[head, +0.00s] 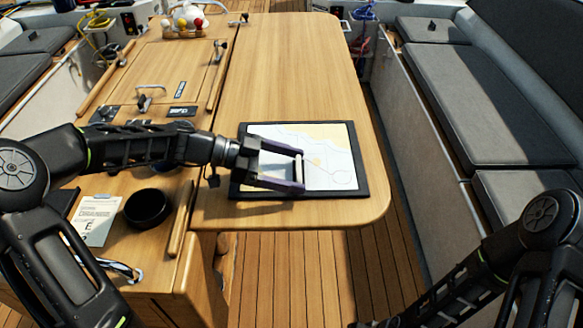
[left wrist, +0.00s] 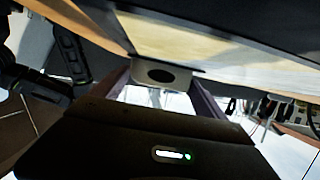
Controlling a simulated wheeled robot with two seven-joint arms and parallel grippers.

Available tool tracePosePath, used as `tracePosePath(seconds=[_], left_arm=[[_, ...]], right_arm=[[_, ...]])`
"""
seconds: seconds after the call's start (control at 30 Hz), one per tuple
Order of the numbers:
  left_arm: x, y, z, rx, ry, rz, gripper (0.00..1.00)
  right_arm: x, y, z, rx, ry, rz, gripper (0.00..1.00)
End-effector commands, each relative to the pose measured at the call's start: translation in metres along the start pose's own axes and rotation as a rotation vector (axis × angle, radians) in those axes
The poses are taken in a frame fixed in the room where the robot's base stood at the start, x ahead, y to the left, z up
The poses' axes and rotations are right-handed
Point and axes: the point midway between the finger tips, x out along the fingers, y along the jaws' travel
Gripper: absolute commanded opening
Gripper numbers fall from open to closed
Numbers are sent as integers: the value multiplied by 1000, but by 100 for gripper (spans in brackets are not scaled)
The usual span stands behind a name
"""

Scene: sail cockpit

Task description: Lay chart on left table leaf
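The chart (head: 325,139) is a flat panel with a dark border and a pale yellow, white and grey map. It lies flat over the near part of the wooden table leaf (head: 290,60); I cannot tell whether it touches the wood everywhere. My left gripper (head: 298,171) is over the chart's middle, its fingers apart with a small pale block between the tips. In the left wrist view this grey block (left wrist: 162,75) with a dark oval fills the gap beside the chart's surface (left wrist: 220,45). It looks gripped. My right gripper is out of view.
A black round bowl (head: 147,207) and a paper sheet (head: 92,218) lie left of the leaf. A grey cushioned bench (head: 470,100) runs along the right. The far part of the leaf is clear; the deck (head: 290,265) shows below its near edge.

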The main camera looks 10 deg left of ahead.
Motion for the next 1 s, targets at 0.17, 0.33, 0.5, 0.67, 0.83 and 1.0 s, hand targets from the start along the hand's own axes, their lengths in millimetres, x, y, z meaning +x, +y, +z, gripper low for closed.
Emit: tracePosePath(seconds=[0.17,0.33,0.5,0.67,0.83,1.0], left_arm=[[0,0,-1,0,0,0,99],[0,0,-1,0,0,0,100],[-1,0,-4,0,0,0,100],[-7,-1,-9,-1,-1,-3,100],[-39,-2,-5,0,-4,-6,100],[-77,-1,-5,0,-3,-6,100]], right_arm=[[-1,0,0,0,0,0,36],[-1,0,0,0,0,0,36],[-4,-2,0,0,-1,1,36],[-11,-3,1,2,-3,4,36],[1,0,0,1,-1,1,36],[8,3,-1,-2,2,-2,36]])
